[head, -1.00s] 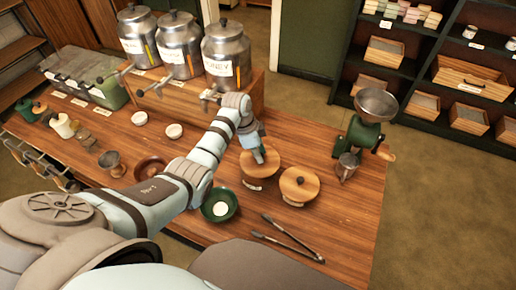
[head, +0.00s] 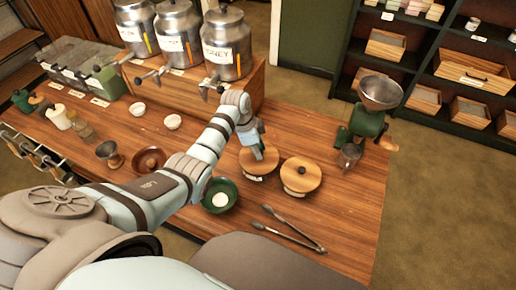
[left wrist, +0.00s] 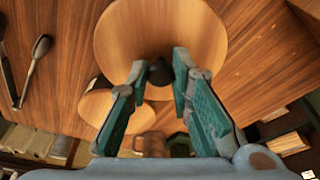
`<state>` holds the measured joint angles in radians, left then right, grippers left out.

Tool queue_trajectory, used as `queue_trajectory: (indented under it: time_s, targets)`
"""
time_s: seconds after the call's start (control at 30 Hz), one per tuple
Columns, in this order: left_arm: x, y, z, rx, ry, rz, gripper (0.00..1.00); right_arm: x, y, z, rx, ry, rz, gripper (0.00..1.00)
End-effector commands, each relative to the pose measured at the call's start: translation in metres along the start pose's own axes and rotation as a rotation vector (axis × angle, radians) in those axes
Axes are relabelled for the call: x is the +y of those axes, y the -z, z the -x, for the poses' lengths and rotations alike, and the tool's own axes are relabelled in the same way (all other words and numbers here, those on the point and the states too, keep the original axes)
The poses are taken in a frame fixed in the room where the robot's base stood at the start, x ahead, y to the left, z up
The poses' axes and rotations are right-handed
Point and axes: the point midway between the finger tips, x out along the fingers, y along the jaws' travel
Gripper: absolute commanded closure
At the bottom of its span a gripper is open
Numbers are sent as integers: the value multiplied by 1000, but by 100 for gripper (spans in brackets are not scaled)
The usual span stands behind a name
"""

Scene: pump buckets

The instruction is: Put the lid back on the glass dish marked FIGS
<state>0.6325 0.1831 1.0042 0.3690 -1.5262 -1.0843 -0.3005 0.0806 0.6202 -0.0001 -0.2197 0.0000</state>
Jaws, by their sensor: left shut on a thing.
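My left gripper (head: 258,153) is shut on the dark knob (left wrist: 160,73) of a round wooden lid (head: 259,166). In the left wrist view this lid (left wrist: 160,25) fills the top middle, with the fingers on either side of its knob. In the head view the lid is over a labelled glass dish (head: 256,180); I cannot tell whether it rests on the rim or is slightly above. The label is too small to read. A second dish (head: 293,193), to the right, has its own wooden lid (head: 301,175) on it. My right gripper is not in view.
Metal tongs (head: 290,232) lie in front of the dishes. A green bowl (head: 232,200) stands just left, and a green grinder (head: 366,122) with a metal cup (head: 349,156) to the right. Metal canisters (head: 222,45) stand behind on a wooden box.

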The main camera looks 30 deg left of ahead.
Motion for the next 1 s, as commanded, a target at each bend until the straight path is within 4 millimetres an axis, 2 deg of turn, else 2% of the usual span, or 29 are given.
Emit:
queue_trajectory:
  time_s: [0.13, 1.0]
  targets:
    - [0, -1, 2, -1, 0, 0, 91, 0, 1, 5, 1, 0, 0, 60]
    - [0, -1, -3, 0, -1, 0, 91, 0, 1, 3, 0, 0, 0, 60]
